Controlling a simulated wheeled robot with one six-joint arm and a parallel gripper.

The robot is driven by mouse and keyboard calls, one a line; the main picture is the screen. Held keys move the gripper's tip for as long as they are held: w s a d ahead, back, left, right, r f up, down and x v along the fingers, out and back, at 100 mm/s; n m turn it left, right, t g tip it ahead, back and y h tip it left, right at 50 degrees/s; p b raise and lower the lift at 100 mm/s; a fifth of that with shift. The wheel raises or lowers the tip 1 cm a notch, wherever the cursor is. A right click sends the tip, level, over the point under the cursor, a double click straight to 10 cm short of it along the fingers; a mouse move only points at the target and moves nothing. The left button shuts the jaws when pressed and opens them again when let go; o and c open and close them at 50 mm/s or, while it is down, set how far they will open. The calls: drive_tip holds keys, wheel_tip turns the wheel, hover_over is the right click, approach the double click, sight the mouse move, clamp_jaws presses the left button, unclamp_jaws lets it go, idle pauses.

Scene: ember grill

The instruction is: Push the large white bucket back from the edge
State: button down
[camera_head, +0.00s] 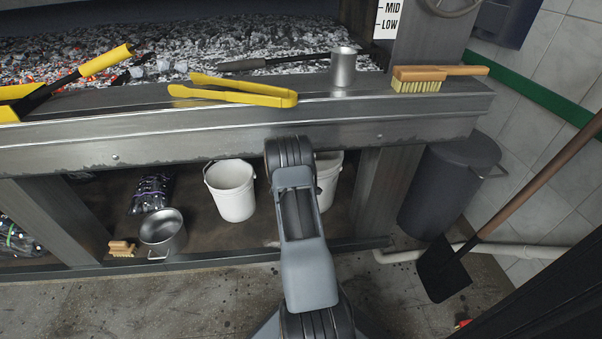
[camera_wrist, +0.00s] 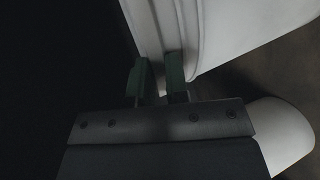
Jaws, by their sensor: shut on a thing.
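One white bucket (camera_head: 232,190) stands upright on the shelf under the grill, in the head view. A second white bucket (camera_head: 328,178) stands to its right, partly hidden by my arm. In the wrist view my gripper (camera_wrist: 157,75) has its green-tipped fingers closed on the edge of a large white bucket (camera_wrist: 225,35), with white wall showing between them. The head view hides my gripper behind my arm, and I cannot be sure which bucket this is. The bucket's base is out of the wrist view.
A rounded white thing (camera_wrist: 283,135) shows beside my gripper. A shovel (camera_head: 445,268) leans at right.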

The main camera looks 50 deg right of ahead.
drive_tip(key=shift+w+a+f+p, duration=0.2)
drive_tip(key=shift+w+a+p, duration=0.05)
drive_tip(key=shift+w+a, duration=0.35)
drive_tip(key=shift+w+a+f+p, duration=0.2)
drive_tip(key=shift+w+a, duration=0.25)
drive_tip(key=shift+a, duration=0.1)
drive_tip(key=c, duration=1.4)
unclamp_jaws()
drive_tip(key=shift+w, duration=0.1)
drive_tip(key=o, duration=0.3)
drive_tip(key=shift+r, duration=0.1)
drive_tip(key=shift+o, duration=0.2)
drive_tip(key=shift+r, duration=0.1)
drive_tip(key=p+v, duration=0.5)
drive_tip(key=v, duration=0.8)
drive_tip(key=shift+a, duration=0.3)
